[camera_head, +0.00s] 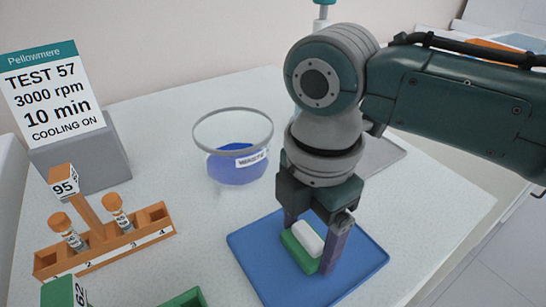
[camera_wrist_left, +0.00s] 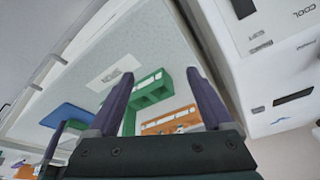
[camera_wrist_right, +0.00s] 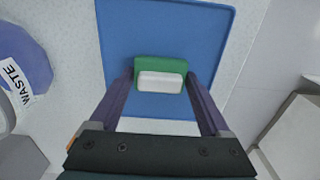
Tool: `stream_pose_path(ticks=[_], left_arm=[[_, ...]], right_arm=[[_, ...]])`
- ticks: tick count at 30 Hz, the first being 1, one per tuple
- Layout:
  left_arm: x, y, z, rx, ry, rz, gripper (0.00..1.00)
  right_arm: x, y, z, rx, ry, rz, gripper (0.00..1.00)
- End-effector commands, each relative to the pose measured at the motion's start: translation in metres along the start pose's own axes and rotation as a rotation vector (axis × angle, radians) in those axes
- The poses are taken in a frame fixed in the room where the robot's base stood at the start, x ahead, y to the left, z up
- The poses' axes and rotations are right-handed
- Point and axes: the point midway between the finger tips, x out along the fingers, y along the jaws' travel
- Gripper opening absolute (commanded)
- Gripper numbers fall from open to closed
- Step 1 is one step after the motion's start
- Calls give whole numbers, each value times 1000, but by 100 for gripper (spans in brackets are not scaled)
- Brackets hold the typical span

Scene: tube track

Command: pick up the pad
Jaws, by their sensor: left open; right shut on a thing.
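The pad is a small block with a green part (camera_head: 297,254) and a white part (camera_head: 308,239). It is at the blue mat (camera_head: 262,262) on the right of the table in the head view. My right gripper (camera_head: 312,250) points down at the mat and is shut on the pad, one finger at each end. The pad also shows between the fingers in the right wrist view (camera_wrist_right: 160,82). I cannot tell whether it touches the mat. My left gripper (camera_wrist_left: 165,85) is open and empty, and shows only in the left wrist view.
A clear waste bin (camera_head: 232,145) with a blue lower part stands behind the mat. An orange tube rack (camera_head: 105,252) with two capped tubes is at the left, and green racks (camera_head: 185,299) are at the front. A grey block with a sign (camera_head: 55,95) stands back left.

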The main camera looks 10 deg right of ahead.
Motion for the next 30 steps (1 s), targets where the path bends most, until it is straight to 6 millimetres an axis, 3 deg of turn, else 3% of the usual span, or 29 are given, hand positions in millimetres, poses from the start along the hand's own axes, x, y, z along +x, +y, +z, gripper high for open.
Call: stream_pose_path(ticks=[2, 12, 22, 26, 30], left_arm=[[0, 0, 0, 0, 0, 0, 85], [0, 0, 0, -1, 0, 0, 85], [-3, 0, -1, -1, -1, 0, 85], [-9, 0, -3, -1, -1, 0, 85], [-15, 0, -5, -1, -1, 0, 85]], right_arm=[[0, 0, 0, 0, 0, 0, 57], [0, 0, 0, 0, 0, 0, 19], [-11, 1, 0, 0, 0, 3, 19], [-34, 1, 1, -1, -1, 4, 19], [-75, 2, 0, -1, 0, 8, 19]])
